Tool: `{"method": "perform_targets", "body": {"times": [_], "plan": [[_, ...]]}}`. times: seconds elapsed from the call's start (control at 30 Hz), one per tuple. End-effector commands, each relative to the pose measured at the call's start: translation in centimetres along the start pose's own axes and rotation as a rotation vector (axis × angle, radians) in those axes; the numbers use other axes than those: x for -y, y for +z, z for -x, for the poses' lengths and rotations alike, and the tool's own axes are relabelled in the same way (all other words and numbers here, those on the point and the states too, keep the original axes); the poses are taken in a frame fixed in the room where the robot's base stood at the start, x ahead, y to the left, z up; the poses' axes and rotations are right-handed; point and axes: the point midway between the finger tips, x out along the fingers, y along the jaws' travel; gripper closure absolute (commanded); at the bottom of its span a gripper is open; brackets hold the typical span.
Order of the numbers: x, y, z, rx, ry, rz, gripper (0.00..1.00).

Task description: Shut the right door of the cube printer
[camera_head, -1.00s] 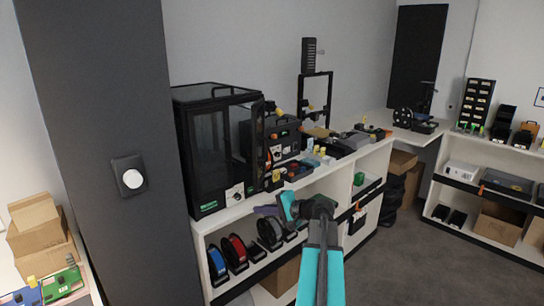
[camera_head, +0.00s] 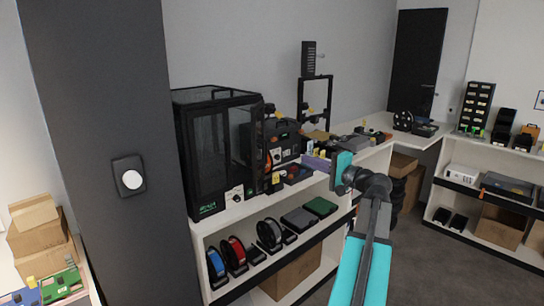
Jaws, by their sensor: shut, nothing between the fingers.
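The cube printer (camera_head: 213,97) is a black-framed enclosure with dark clear panels, standing on the left end of the white shelf unit. Its left door (camera_head: 207,150) is on the front face. Its right door (camera_head: 258,150) appears swung outward at the right side of the front, seen at a steep angle; how far it is open is hard to tell. My gripper (camera_head: 316,162), purplish-grey at the end of my teal and dark arm, is shut and empty. It is to the right of the right door, apart from it in the picture, in front of the items on the shelf top.
A black device (camera_head: 282,134) and small bins (camera_head: 296,173) crowd the shelf top right of the printer. A dark pillar (camera_head: 110,90) stands at left. The floor (camera_head: 425,255) at right is clear.

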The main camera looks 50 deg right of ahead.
Motion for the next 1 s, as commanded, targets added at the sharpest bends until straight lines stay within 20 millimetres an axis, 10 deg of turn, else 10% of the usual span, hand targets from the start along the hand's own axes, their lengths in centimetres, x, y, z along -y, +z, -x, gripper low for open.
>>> {"method": "perform_targets", "body": {"times": [0.47, 1.0], "plan": [[0.1, 0.2, -2.5, 0.005, 0.002, 0.000, 1.00], [0.1, 0.3, -10.2, 0.007, 0.002, 0.000, 1.00]]}}
